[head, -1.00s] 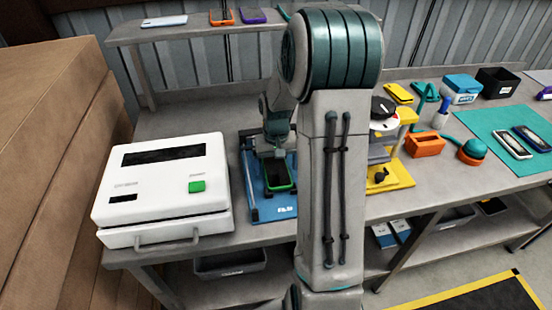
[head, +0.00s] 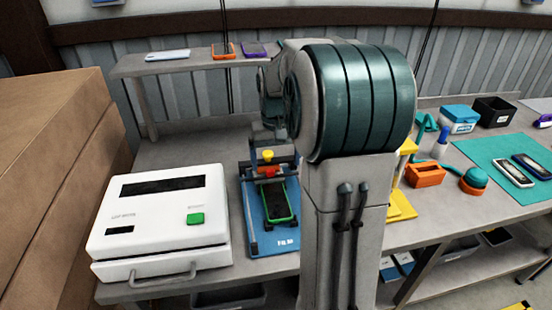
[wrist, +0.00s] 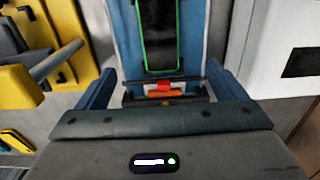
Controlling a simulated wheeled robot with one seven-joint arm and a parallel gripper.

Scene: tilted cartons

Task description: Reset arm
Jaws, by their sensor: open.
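My gripper (wrist: 164,84) is open and empty, its two blue-grey fingers spread wide in the wrist view. In the head view my arm is folded in front of the bench, and the gripper is mostly hidden behind it. Below the gripper, a phone in a green frame (head: 280,203) lies on a blue fixture (head: 270,238). The green-framed phone also shows in the wrist view (wrist: 160,35), beyond the fingers and apart from them. Red and yellow knobs (head: 268,158) stand at the fixture's far end.
A white box machine with a green button (head: 195,218) stands left of the fixture. A shelf (head: 190,64) with phones is behind. Yellow parts (head: 402,205) and an orange block (head: 426,174) lie right of my arm. Brown cartons (head: 50,150) stand at far left.

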